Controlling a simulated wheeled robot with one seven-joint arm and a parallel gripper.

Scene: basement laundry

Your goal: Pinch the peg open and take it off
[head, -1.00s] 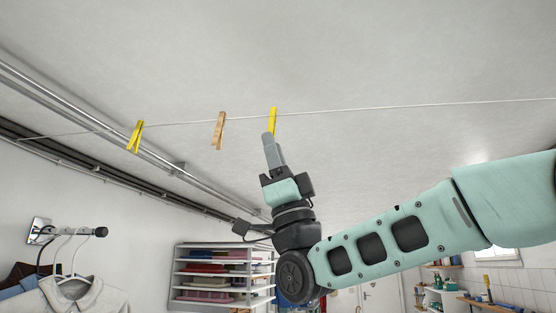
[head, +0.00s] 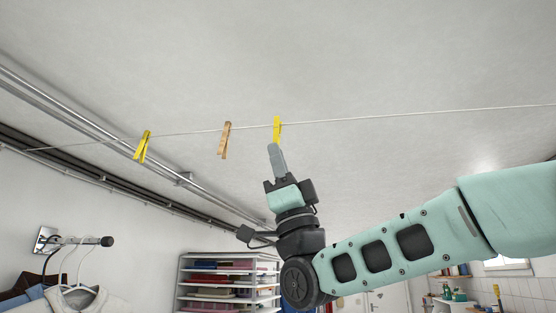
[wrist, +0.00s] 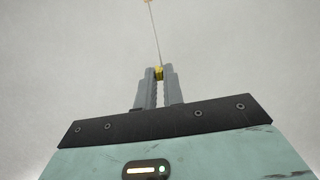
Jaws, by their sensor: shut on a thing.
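A yellow peg (head: 277,129) is on the thin clothesline (head: 400,115), the rightmost of three pegs there. My gripper (head: 272,148) reaches up from below, its fingertips at the lower end of this peg. In the wrist view my gripper (wrist: 159,76) is shut on the yellow peg (wrist: 158,72), which shows as a small patch between the grey fingertips. The fingers hide the peg's lower part, and whether its jaws are spread cannot be seen.
A wooden peg (head: 225,140) and another yellow peg (head: 143,146) hang on the line to the left. Pipes (head: 110,130) run along the ceiling edge. A shelf of folded cloth (head: 225,280) and hanging shirts (head: 75,298) are lower down. Air around the line is clear.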

